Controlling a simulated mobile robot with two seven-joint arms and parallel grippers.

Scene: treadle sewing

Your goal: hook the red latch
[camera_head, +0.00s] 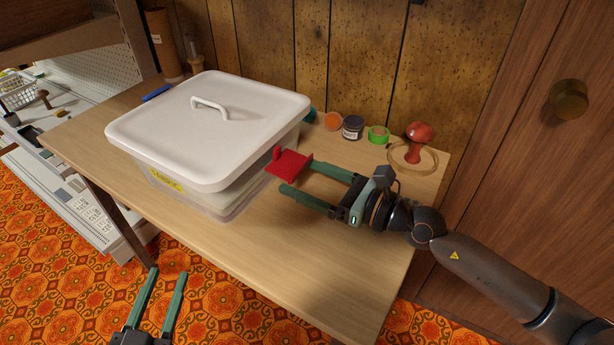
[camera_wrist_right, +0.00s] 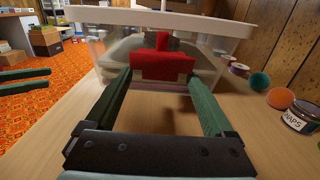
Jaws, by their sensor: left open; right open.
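The red latch (camera_head: 291,163) sticks out from the right side of a lidded plastic box (camera_head: 207,128) on the wooden table. In the right wrist view the latch (camera_wrist_right: 163,67) is a flat red flap below the lid's rim, near the middle. My right gripper (camera_head: 318,191) is open, its green fingers pointing at the latch; in the head view one fingertip is close to it. In the right wrist view the latch shows between and beyond the fingertips; I cannot tell if they touch. My left gripper (camera_head: 170,272) is open and empty over the floor, in front of the table.
Behind my right gripper, along the wall, stand a dark jar (camera_head: 352,128), a green tape roll (camera_head: 378,135), an orange ball (camera_head: 332,121) and a red mushroom-shaped object (camera_head: 418,141) with a hoop. The table's front right (camera_head: 330,270) is clear.

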